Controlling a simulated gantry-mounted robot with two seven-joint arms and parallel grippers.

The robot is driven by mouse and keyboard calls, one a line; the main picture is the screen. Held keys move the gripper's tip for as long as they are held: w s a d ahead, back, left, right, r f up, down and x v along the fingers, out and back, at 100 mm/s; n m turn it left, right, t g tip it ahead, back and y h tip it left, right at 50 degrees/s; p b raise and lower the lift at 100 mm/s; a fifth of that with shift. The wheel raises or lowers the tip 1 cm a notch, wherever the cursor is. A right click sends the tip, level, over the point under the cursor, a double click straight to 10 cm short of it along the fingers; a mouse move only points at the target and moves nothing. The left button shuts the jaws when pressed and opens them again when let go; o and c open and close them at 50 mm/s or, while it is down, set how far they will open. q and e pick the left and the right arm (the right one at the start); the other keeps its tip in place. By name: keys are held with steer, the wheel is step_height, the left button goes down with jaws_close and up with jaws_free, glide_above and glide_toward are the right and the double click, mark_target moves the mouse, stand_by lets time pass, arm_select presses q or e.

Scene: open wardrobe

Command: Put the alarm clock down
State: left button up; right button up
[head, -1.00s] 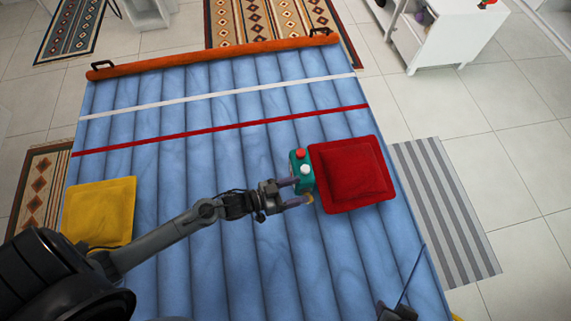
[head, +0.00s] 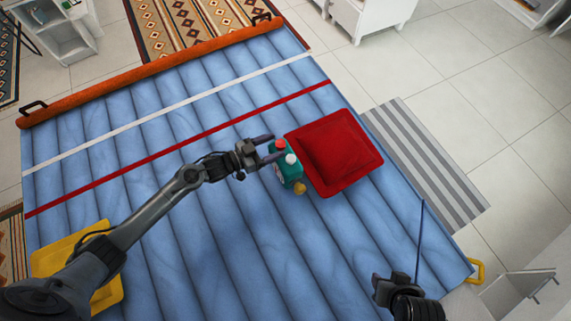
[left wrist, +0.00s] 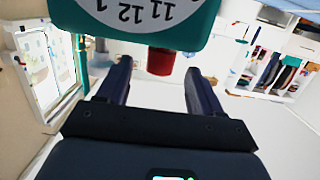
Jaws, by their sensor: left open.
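The teal alarm clock (head: 290,173), with red and white knobs on top and a yellow part at one end, is on the blue padded mattress against the red cushion's left edge. My left gripper (head: 271,149) is open, with its fingertips close to the clock's left side. In the left wrist view the clock (left wrist: 150,30) fills the top, its white dial upside down, and its red knob lies beyond the open fingers. I cannot tell whether a fingertip touches it. My right gripper (head: 383,290) is at the lower right, apart from the clock; its jaws are unclear.
The red cushion (head: 335,152) lies right of the clock. A yellow cushion (head: 50,258) is at the left under my left arm. The blue mattress (head: 220,235) is clear in front. A striped rug (head: 425,165) lies on the floor at right.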

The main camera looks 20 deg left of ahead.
arm_select(q)
steer(key=shift+b+x, duration=0.85)
steer(key=shift+x, duration=1.75)
steer(key=shift+s+f, duration=0.1)
steer(key=shift+f, duration=0.05)
steer(key=shift+a, duration=0.1)
steer(key=c, duration=1.2)
jaws_close()
